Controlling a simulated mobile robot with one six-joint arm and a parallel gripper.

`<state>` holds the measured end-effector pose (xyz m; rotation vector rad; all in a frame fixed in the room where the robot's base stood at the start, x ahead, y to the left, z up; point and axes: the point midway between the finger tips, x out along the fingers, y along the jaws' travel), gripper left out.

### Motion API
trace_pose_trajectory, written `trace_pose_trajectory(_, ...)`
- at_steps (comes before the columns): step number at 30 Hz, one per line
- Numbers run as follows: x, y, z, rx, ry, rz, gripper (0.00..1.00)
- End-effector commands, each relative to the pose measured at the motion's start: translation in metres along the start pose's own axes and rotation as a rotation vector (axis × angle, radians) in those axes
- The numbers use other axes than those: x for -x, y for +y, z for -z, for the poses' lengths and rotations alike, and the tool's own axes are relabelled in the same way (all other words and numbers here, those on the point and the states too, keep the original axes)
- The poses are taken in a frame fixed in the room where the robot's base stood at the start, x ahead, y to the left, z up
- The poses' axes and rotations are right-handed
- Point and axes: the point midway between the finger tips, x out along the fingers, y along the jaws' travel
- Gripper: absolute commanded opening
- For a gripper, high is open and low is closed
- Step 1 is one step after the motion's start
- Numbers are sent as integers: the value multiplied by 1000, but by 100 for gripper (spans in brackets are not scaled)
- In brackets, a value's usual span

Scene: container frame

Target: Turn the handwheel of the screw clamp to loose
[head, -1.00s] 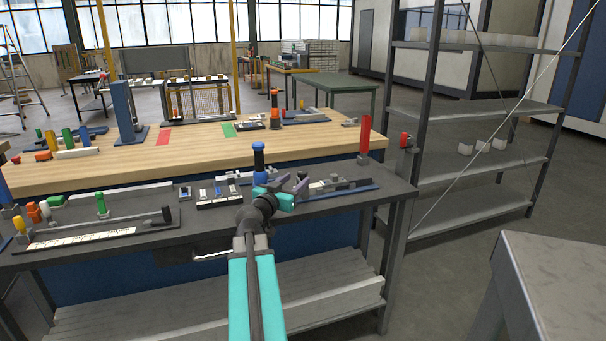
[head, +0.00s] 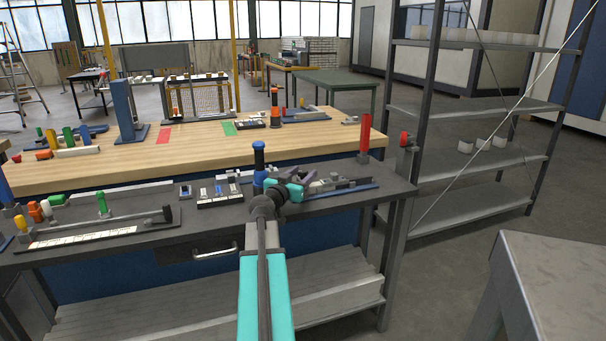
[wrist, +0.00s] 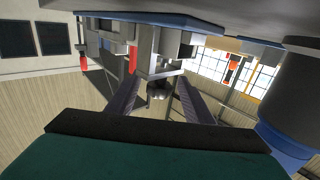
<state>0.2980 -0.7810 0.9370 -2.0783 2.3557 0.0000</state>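The screw clamp (head: 335,184) is a grey metal block assembly on a blue base strip, near the right end of the dark bench top. In the wrist view its metal body (wrist: 160,45) fills the upper middle. A small dark round part (wrist: 157,89), which looks like the handwheel, sits on the near side of the body. My gripper (head: 307,177) has purple fingers and is at the clamp's left end. In the wrist view my gripper (wrist: 158,82) is open, with its fingers apart on either side of the round part. I cannot tell whether either finger touches it.
A red upright handle (head: 365,133) stands behind the clamp's right end. A small switch fixture (head: 220,192) lies to the left. Grey shelving (head: 470,110) stands at the right.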

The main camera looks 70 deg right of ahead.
Motion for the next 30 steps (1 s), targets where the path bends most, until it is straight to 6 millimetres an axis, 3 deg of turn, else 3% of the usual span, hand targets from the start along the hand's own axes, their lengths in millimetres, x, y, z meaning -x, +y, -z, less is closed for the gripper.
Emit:
trace_pose_trajectory(1, 0, 0, 0, 0, 0, 0, 40)
trace_pose_trajectory(7, 0, 0, 0, 0, 0, 0, 7)
trace_pose_trajectory(9, -11, -3, 0, 0, 0, 1, 6)
trace_pose_trajectory(15, 0, -1, -1, 0, -1, 10, 6)
trace_pose_trajectory(30, 2, 0, -4, -1, -7, 142, 6)
